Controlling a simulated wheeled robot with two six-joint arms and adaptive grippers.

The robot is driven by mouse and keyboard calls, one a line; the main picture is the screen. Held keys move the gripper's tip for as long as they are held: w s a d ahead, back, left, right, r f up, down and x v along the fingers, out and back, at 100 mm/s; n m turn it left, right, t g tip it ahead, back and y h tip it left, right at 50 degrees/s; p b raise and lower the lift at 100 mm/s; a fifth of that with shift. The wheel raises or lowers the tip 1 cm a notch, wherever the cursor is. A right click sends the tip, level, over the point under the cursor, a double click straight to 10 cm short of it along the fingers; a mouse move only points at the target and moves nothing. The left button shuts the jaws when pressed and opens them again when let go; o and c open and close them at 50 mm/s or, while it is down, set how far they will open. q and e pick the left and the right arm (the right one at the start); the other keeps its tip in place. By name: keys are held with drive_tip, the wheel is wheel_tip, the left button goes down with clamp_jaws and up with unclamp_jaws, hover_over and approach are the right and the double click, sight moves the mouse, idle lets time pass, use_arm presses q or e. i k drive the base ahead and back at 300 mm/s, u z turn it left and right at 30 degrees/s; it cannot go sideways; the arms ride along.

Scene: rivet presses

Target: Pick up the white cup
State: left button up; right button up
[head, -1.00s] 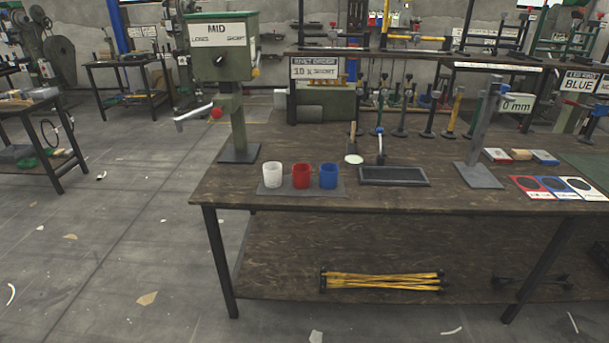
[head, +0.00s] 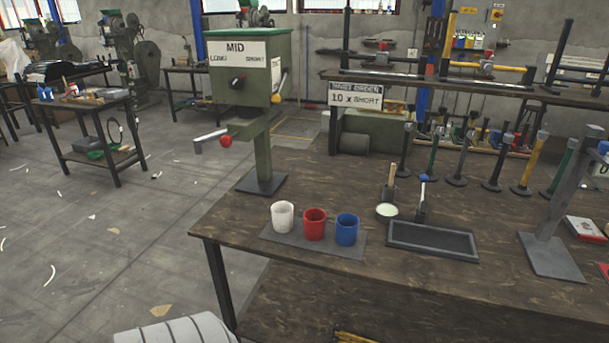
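The white cup (head: 283,217) stands upright on a flat grey mat (head: 318,250) near the left front of the wooden workbench (head: 430,275). It is the leftmost in a row of three cups. The red cup (head: 314,224) is just right of it, and the blue cup (head: 346,229) is at the right end. The white cup is unobstructed in the head view. Neither of my grippers is in view.
A green rivet press (head: 250,75) marked MID stands behind the cups, its lever sticking out left. A dark shallow tray (head: 433,240) and a small pale dish (head: 387,211) lie to the right. A grey stand (head: 560,215) is farther right. The bench in front of the mat is clear.

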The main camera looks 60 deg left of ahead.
sight(282, 211)
drive_tip(key=u, duration=0.55)
drive_tip(key=i, duration=0.85)
drive_tip(key=u, duration=0.7)
